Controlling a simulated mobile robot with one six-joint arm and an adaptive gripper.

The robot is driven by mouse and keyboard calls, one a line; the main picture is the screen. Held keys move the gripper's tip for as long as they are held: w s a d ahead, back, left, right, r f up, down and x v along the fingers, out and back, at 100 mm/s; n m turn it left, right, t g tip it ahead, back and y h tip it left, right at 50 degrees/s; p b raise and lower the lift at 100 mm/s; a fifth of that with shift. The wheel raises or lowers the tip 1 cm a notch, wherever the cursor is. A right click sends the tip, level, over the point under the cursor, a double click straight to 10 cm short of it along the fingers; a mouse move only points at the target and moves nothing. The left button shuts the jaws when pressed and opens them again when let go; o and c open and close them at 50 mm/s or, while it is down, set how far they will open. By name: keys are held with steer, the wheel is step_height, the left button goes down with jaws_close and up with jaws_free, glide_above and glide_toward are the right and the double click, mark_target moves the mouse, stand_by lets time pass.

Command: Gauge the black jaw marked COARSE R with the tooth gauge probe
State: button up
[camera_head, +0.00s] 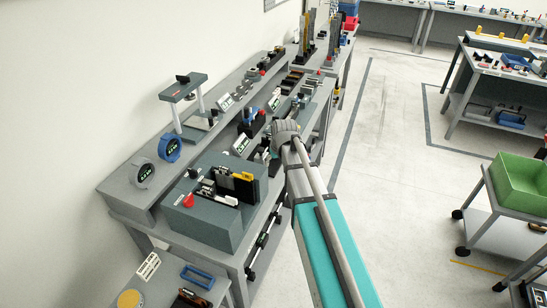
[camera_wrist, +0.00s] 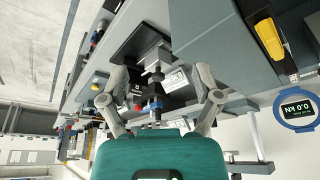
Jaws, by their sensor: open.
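My gripper (camera_wrist: 160,80) is open in the wrist view, with a grey finger on each side. A dark upright fixture with a blue part (camera_wrist: 155,90) shows between the fingers; I see no clear contact. A black plate (camera_wrist: 137,42) lies behind it. I cannot read COARSE R on any part, and I cannot tell which small item is the tooth gauge probe. In the head view my arm reaches over the bench's right edge and hides what is under the wrist. Small dark blocks (camera_head: 292,80) lie farther along the bench.
A grey box with a yellow-topped fixture and red button (camera_head: 205,215) stands at the near bench end. Blue (camera_head: 169,148) and grey (camera_head: 142,173) round gauges and a press-like stand (camera_head: 184,88) line the raised shelf. A green bin (camera_head: 520,185) stands right; the aisle floor is clear.

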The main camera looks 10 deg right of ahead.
steer(key=s+f+g+b, duration=0.1)
steer(key=s+f+b, duration=0.3)
steer(key=s, duration=0.7)
steer(key=shift+a+f+m+g, duration=0.35)
steer(key=shift+f+m+g, duration=0.05)
steer(key=shift+f, duration=0.45)
steer(key=s+m+g, duration=0.1)
steer(key=s+g, duration=0.1)
steer(key=s, duration=1)
steer(key=shift+a+f+h, duration=0.15)
steer(key=shift+h, duration=0.25)
